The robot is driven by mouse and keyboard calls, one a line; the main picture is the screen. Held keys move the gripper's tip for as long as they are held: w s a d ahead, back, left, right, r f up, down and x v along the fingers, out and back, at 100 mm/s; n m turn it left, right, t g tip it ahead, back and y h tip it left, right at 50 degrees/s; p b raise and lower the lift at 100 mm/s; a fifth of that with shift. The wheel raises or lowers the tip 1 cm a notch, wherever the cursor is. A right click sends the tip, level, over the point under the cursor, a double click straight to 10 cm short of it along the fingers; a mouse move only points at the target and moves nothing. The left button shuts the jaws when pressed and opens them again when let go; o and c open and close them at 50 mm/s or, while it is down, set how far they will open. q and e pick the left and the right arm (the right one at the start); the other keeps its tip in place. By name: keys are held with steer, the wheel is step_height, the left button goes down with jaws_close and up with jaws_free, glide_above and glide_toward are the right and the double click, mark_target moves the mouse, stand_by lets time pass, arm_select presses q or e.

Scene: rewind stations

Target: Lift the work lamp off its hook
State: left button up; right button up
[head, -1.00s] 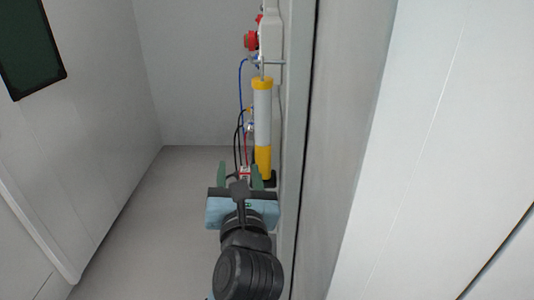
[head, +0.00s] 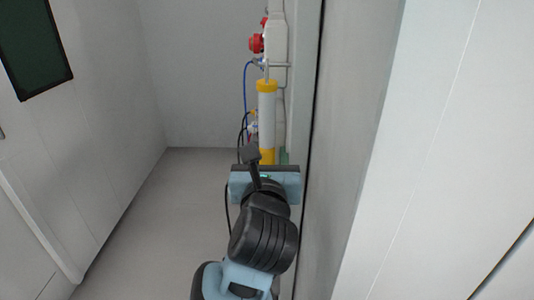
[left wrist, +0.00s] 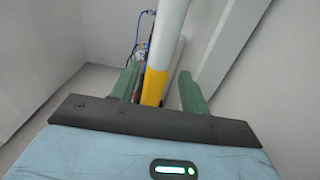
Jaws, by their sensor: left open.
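The work lamp (head: 267,110) is a white tube with a yellow cap and a yellow lower end. It hangs upright beside the wall at a thin metal hook (head: 277,65). My left gripper (head: 265,158) is at the lamp's lower end and hides its bottom in the head view. In the left wrist view the gripper's two green fingers (left wrist: 158,70) are open. The lamp's yellow end (left wrist: 155,85) appears between them, with gaps on both sides. I cannot tell whether a finger touches it. My right gripper is not in view.
Red fittings (head: 257,43) on a pale post sit above the lamp. A blue hose (head: 245,90) and dark cables hang just left of it. A wall (head: 350,150) stands close on the right. Free floor (head: 170,220) lies to the left.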

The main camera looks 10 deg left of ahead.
mark_target(267, 143)
arm_select(q)
steer(key=w, duration=0.2)
steer(key=w+a, duration=0.1)
steer(key=w, duration=0.1)
steer(key=shift+w, duration=0.15)
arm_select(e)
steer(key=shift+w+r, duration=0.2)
arm_select(q)
steer(key=c, duration=0.9)
jaws_close()
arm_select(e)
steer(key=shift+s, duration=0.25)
arm_select(q)
steer(key=shift+r, duration=0.2)
